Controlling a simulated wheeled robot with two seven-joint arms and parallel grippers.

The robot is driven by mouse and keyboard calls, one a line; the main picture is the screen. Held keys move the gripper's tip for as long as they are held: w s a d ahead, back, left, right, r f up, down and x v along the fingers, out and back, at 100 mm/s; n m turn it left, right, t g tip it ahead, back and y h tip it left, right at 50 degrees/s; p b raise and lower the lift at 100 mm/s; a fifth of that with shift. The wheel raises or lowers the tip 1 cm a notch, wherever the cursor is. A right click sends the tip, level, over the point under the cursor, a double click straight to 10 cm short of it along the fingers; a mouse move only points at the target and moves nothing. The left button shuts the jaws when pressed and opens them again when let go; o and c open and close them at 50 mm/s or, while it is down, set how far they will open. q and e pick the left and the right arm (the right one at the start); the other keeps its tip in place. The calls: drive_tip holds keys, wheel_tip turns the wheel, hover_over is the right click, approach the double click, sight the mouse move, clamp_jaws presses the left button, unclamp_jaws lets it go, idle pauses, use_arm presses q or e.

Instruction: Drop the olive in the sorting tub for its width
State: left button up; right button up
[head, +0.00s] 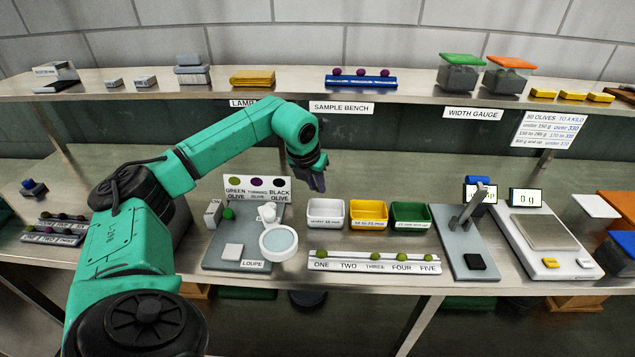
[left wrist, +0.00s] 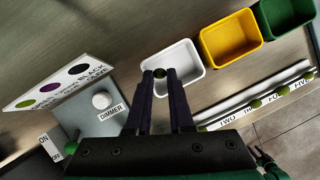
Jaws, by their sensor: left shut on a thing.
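In the head view the fingers hang above the bench, just behind and above the white tub (head: 325,222); the olive itself cannot be made out there. The yellow tub (head: 369,221) and the green tub (head: 410,223) stand in a row to its right.
A numbered rack (head: 346,266) in front of the tubs carries several olives; slot TWO looks empty. The loupe (head: 278,242) and an olive colour card (head: 257,196) stand to the left. The width gauge (head: 468,244) and a scale (head: 540,233) stand to the right.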

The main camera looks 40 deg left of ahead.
use_arm(q)
drive_tip(key=shift+w+d, duration=0.1)
drive_tip(key=shift+d, duration=0.05)
drive_tip(key=o, duration=0.8)
drive_tip(key=shift+d+r, duration=0.1)
drive_tip(key=shift+o, duration=0.2)
use_arm(e)
drive_tip(key=shift+s+a+f, duration=0.1)
drive_tip(key=shift+s+a, duration=0.1)
drive_tip(key=shift+a, duration=0.35)
use_arm(q)
drive_tip(key=b+v, duration=0.1)
drive_tip(key=v, duration=1.3)
drive_tip(key=shift+s+r, duration=0.2)
drive_tip(key=shift+s, duration=0.05)
use_arm(e)
drive_tip(key=shift+d+f, duration=0.35)
drive_tip(key=shift+f, duration=0.2)
use_arm(q)
drive_tip(key=shift+f, duration=0.1)
use_arm(e)
drive_tip(key=shift+a, duration=0.1)
